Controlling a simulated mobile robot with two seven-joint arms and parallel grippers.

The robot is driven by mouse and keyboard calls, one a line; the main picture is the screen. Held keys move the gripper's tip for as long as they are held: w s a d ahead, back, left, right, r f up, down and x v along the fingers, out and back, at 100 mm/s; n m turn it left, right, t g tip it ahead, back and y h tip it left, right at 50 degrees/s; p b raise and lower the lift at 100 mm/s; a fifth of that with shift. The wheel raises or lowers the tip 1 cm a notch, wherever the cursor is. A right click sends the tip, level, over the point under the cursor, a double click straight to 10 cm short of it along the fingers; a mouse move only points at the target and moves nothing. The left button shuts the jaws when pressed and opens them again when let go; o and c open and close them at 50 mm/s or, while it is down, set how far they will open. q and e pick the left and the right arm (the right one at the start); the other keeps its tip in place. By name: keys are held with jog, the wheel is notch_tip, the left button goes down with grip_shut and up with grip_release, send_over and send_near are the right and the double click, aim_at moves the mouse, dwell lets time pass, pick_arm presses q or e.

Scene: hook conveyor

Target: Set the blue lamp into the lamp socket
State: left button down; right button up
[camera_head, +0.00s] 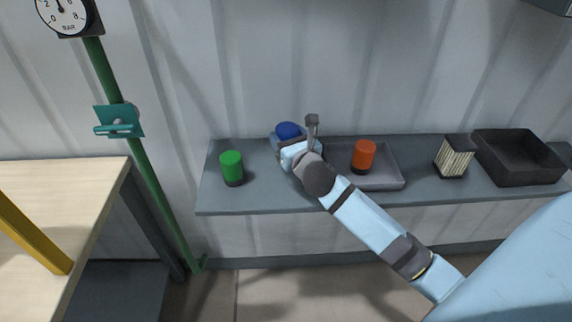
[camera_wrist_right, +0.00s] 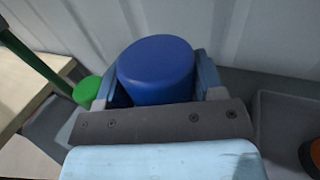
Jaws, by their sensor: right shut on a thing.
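The blue lamp (camera_head: 288,130) is at the back of the grey shelf, left of the orange lamp. It fills the middle of the right wrist view (camera_wrist_right: 156,70). My right gripper (camera_head: 286,139) is shut on the lamp, with a finger on each side of it in the wrist view. The lamp looks roughly upright. Its lower part is hidden by my gripper, so I cannot tell what is under it or whether it touches anything. I cannot make out the lamp socket. My left gripper is not in view.
A green lamp (camera_head: 232,167) stands left on the shelf (camera_head: 262,188). An orange lamp (camera_head: 364,155) stands in a shallow grey tray (camera_head: 390,182). A striped block (camera_head: 454,158) and a black bin (camera_head: 518,174) are further right. A green pipe and a wooden table (camera_head: 85,200) are left.

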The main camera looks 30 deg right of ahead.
notch_tip(320, 180, down, 8)
jog(key=shift+f+b, duration=0.15)
jog(key=shift+b, duration=0.5)
jog(key=shift+f, duration=0.15)
jog(key=shift+f, duration=0.15)
jog(key=o, duration=1.1)
jog(key=shift+c, duration=0.2)
